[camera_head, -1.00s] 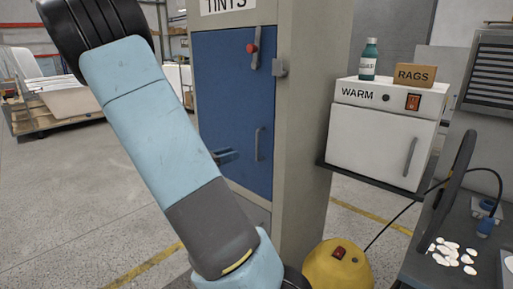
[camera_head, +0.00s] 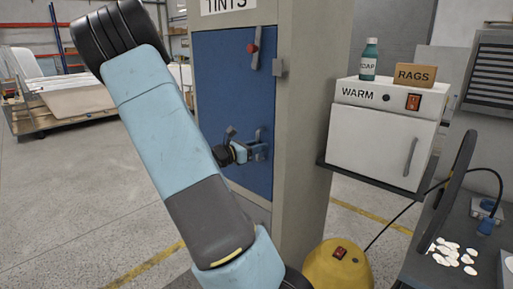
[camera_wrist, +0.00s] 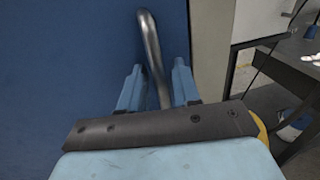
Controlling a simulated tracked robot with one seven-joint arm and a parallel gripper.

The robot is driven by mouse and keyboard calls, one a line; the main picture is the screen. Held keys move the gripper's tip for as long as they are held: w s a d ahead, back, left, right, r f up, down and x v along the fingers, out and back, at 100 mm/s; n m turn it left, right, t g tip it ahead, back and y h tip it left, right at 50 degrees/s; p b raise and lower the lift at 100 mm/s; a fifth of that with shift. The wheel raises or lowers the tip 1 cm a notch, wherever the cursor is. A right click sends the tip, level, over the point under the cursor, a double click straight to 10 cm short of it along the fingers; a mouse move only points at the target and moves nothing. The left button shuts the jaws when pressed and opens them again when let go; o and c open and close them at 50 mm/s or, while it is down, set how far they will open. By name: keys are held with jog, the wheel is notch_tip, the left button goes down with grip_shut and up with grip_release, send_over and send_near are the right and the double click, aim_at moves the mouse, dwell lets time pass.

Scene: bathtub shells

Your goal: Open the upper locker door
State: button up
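The blue locker door (camera_head: 222,95) is flush in a grey-beige cabinet labelled TINTS. Its metal bar handle (camera_wrist: 150,45) stands upright on the right part of the door. In the wrist view, the blue fingers of my gripper (camera_wrist: 158,85) are apart, one on each side of the handle bar, with gaps showing.
A white WARM cabinet (camera_head: 378,145) stands on a shelf to the right, with a green bottle (camera_head: 369,60) and a RAGS box (camera_head: 415,75) on top. A yellow round object (camera_head: 338,268) is on the floor below. Open floor (camera_head: 75,190) lies to the left.

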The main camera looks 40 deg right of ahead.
grip_shut()
dwell(0.4)
jog(key=shift+w+a, duration=0.1)
jog(key=shift+a, duration=0.1)
